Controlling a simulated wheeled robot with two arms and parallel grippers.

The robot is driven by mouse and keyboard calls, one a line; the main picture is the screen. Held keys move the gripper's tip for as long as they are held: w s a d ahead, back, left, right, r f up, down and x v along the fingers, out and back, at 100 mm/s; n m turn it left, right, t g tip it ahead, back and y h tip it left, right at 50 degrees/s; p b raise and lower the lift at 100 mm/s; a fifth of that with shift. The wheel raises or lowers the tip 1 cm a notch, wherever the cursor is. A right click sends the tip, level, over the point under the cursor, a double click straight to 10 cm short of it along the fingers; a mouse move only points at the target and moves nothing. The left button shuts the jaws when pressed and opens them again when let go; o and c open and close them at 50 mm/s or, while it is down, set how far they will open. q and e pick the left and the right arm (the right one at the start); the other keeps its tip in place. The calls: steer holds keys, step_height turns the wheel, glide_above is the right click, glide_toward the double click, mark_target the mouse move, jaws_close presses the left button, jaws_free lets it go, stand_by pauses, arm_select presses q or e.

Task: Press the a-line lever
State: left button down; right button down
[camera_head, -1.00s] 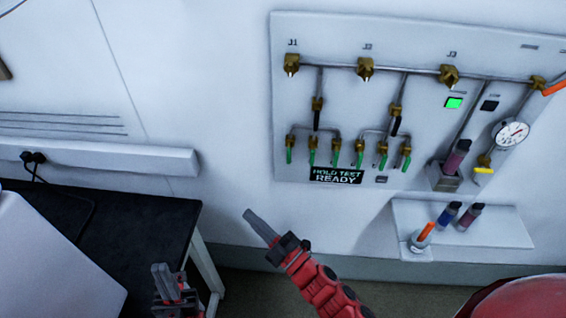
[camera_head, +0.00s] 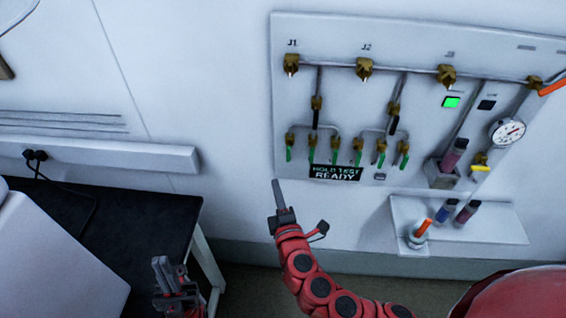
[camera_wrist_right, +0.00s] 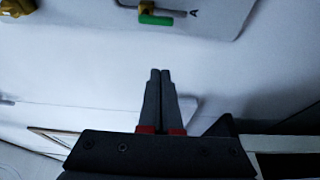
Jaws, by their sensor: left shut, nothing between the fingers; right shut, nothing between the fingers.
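The grey wall panel (camera_head: 430,40) carries a row of green levers on brass valves. The leftmost green lever (camera_head: 289,154) hangs straight down near the panel's lower left corner. In the right wrist view a green lever (camera_wrist_right: 155,19) on a brass valve has the letter A beside it; it appears to be that leftmost one. My right gripper (camera_head: 277,183) is shut and empty, pointing up at the panel's lower left corner, below and apart from the levers. Its closed fingers (camera_wrist_right: 160,75) point towards the panel in the wrist view. My left gripper (camera_head: 161,262) is shut and empty at the lower left.
A sign (camera_head: 336,173) reading HOLD TEST READY sits under the levers. A green light (camera_head: 451,102) and a pressure gauge (camera_head: 507,131) are further right. A small shelf (camera_head: 480,232) holds vials below. A black table (camera_head: 150,215) stands at left.

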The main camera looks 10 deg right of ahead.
mark_target(289, 154)
steer(key=w+p, duration=0.4)
steer(key=w, duration=0.6)
steer(key=d, duration=0.1)
steer(key=s+d+p, duration=0.1)
steer(key=d, duration=0.1)
steer(key=shift+d, duration=0.1)
stand_by(0.3)
